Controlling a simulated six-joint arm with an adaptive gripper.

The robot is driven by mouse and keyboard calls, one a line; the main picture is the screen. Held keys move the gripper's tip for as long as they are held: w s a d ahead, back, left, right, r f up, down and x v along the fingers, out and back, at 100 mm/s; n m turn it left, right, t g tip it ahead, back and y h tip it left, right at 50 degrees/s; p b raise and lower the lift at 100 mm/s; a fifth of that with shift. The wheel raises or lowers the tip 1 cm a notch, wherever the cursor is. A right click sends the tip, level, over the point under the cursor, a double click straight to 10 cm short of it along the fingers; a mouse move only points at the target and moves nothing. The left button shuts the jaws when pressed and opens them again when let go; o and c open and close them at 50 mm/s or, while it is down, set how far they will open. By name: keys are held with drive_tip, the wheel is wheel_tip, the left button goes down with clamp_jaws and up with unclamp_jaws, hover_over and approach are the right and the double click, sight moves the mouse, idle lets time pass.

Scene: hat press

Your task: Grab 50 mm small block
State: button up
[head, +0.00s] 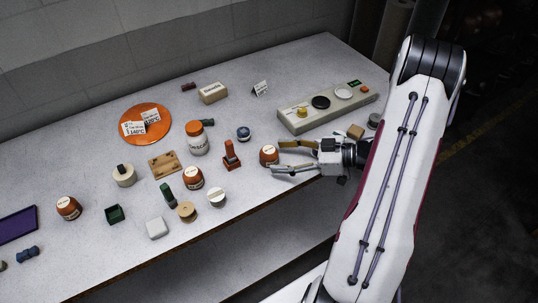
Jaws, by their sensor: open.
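My gripper (277,158) is open at the right part of the table, its fingers pointing left. A small orange-brown jar with a white label (268,156) stands at the fingertips; I cannot tell whether they touch it. No size marking is legible, so I cannot tell which block is the 50 mm one. Small blocks in view are a brown one (355,131) behind my wrist, a white one (157,228) near the front edge, and a beige one (212,93) at the back. All are apart from my gripper.
More jars stand near the front. The back right corner is mostly clear.

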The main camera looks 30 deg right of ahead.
sight(269, 154)
drive_tip(key=shift+w+x, duration=0.2)
drive_tip(key=shift+x, duration=2.15)
drive_tip(key=shift+d, duration=0.2)
drive_tip(key=shift+c, duration=0.3)
drive_tip(key=shift+r, duration=0.1)
drive_tip(key=c, duration=1.2)
